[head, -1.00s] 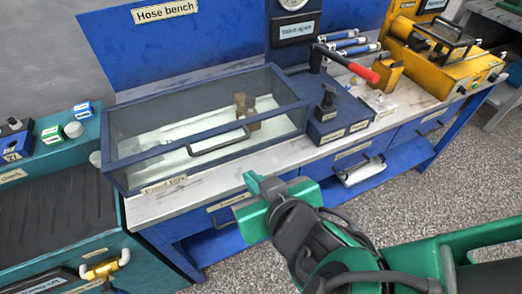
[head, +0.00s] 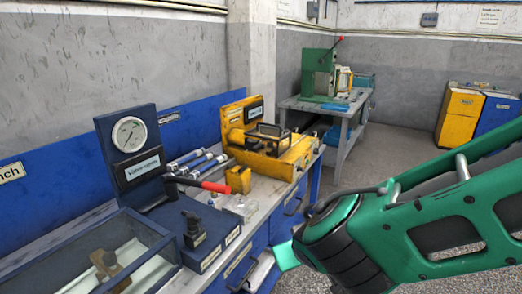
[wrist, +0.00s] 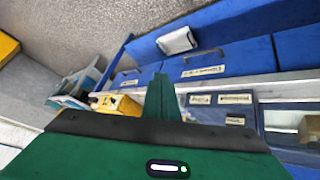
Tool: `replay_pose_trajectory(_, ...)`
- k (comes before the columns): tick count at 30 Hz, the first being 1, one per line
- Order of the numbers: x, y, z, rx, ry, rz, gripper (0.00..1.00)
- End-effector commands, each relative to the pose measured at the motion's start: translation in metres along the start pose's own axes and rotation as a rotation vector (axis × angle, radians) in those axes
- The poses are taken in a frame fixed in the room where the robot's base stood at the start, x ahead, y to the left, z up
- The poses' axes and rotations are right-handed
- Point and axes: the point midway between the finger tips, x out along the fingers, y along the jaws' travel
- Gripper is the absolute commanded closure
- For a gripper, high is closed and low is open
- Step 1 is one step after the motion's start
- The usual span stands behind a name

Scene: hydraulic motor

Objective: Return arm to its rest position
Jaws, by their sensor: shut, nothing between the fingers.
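My green arm reaches in from the right in the head view, and my gripper (head: 284,256) shows only in part at its end, in front of the blue bench drawers. In the wrist view my gripper (wrist: 161,98) has its green fingers together with nothing between them. It is in the air, apart from the bench (head: 292,200). The far side of the gripper is hidden behind my wrist in the head view.
The bench holds a glass-lidded box (head: 105,255), a gauge stand (head: 130,150) with a red-handled lever (head: 200,184), and a yellow machine (head: 270,145). A green machine (head: 318,75) stands on a table behind. Yellow (head: 460,118) and blue cabinets stand far right. Open floor (head: 395,165) lies between.

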Motion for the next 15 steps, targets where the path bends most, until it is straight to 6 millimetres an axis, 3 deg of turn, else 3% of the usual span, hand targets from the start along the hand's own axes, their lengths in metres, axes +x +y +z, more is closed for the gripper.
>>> replay_pose_trajectory(1, 0.002, 0.037, 0.005, 0.058, -0.047, 0.050, 1.00)
replay_pose_trajectory(3, 0.001, 0.080, 0.020, 0.130, -0.123, 0.105, 1.00)
replay_pose_trajectory(9, -0.026, 0.189, 0.083, 0.370, -0.358, 0.203, 1.00)
replay_pose_trajectory(12, -0.050, 0.226, 0.122, 0.500, -0.469, 0.210, 1.00)
replay_pose_trajectory(15, -0.078, 0.248, 0.159, 0.626, -0.563, 0.188, 1.00)
